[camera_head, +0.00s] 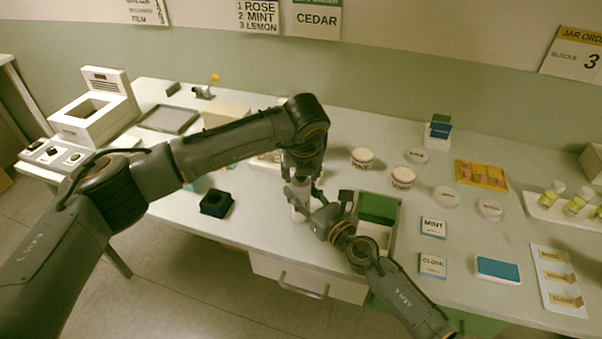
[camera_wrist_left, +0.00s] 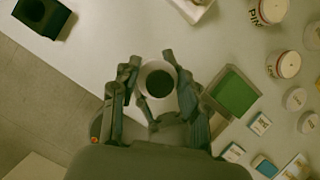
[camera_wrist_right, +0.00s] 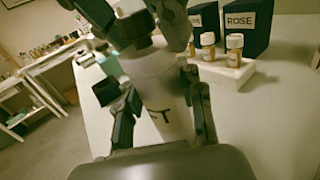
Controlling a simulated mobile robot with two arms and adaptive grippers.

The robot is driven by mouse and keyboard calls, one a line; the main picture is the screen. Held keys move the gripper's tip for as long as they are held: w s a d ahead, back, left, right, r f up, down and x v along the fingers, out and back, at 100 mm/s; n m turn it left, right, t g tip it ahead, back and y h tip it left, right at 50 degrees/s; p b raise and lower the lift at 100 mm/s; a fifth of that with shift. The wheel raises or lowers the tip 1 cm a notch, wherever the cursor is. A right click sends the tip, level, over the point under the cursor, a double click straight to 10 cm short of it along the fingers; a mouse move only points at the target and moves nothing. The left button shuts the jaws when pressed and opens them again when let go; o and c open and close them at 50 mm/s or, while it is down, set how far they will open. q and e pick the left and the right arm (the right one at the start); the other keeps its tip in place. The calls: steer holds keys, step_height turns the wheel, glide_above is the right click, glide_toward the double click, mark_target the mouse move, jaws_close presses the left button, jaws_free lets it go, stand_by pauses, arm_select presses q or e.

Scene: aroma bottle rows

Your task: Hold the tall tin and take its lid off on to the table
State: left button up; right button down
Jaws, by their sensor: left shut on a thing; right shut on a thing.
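The tall white tin (camera_wrist_right: 160,92) stands upright with dark lettering on its side. In the head view only part of it (camera_head: 299,213) shows between my grippers. My right gripper (camera_wrist_right: 165,112) is shut on its body, one finger on each side. My left gripper (camera_wrist_left: 157,88) comes down from above and is shut around the pale round top with a dark centre, the lid (camera_wrist_left: 160,82). In the right wrist view the left fingers and a dark knob-like part stand above the tin. I cannot tell whether the lid is still seated.
A black square holder (camera_head: 216,204) stands to the left. Two white jars (camera_head: 362,158), round lids and label cards (camera_head: 433,227) lie farther right. Bare table (camera_head: 255,222) shows left of the tin.

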arm_select(q)
steer(key=shift+r, duration=0.95)
steer(key=shift+r, duration=0.1)
steer(key=shift+r, duration=1.9)
arm_select(e)
steer(key=c, duration=0.8)
jaws_free()
steer(key=shift+o, duration=0.2)
